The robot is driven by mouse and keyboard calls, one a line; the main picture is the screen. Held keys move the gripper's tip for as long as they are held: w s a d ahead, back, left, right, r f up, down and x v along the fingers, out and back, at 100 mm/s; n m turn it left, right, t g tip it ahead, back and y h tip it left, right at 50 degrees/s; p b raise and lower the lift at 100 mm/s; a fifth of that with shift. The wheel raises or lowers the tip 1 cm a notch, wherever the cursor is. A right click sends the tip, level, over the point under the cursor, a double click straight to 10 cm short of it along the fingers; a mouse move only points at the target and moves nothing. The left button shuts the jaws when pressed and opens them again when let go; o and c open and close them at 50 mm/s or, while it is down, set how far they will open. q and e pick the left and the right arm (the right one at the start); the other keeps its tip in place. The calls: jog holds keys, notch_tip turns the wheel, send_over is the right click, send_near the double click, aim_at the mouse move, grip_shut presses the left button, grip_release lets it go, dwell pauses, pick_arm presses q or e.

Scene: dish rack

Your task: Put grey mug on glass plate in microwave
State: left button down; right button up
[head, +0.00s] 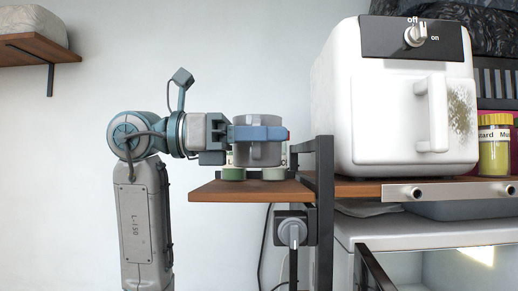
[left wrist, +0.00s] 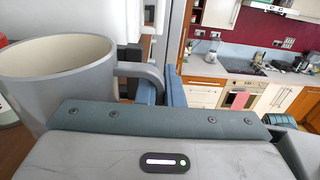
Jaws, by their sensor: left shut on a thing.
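The grey mug (head: 259,153) is upright at the small wooden side shelf (head: 250,190), partly hidden by my left gripper. My left gripper (head: 262,133) comes in from the left at the mug's upper part and is shut on it. In the left wrist view the mug (left wrist: 45,75) is at the left, with its open rim up and its handle (left wrist: 150,75) reaching to the gripper fingers (left wrist: 162,92). The white microwave (head: 375,232) is at lower right, its inside lit. The glass plate does not show. My right gripper is not in view.
A white air fryer (head: 396,110) stands on the wooden shelf above the microwave, with a mustard jar (head: 494,145) to its right. A dark upright post (head: 325,180) stands between the side shelf and the microwave. Green-and-white containers (head: 233,173) sit by the mug.

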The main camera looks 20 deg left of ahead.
aim_at(259, 158)
pick_arm(q)
jog(key=shift+w+a+f+p, duration=0.2)
jog(key=shift+w+a+p, duration=0.5)
jog(key=shift+w, duration=0.2)
jog(key=shift+a+f+p, duration=0.15)
jog(key=shift+f+p, duration=0.05)
jog(key=shift+f, duration=0.35)
jog(key=shift+a+f+p, duration=0.15)
jog(key=shift+f+p, duration=0.05)
jog(key=shift+f, duration=0.35)
jog(key=shift+f+p, duration=0.15)
jog(key=shift+p, duration=0.15)
jog(key=shift+f, duration=0.15)
jog(key=shift+s+d, duration=0.15)
jog(key=shift+d, duration=0.1)
jog(key=shift+a+f, duration=0.1)
jog(key=shift+f, duration=0.2)
jog(key=c, duration=1.6)
grip_release()
jog(key=shift+o, duration=0.2)
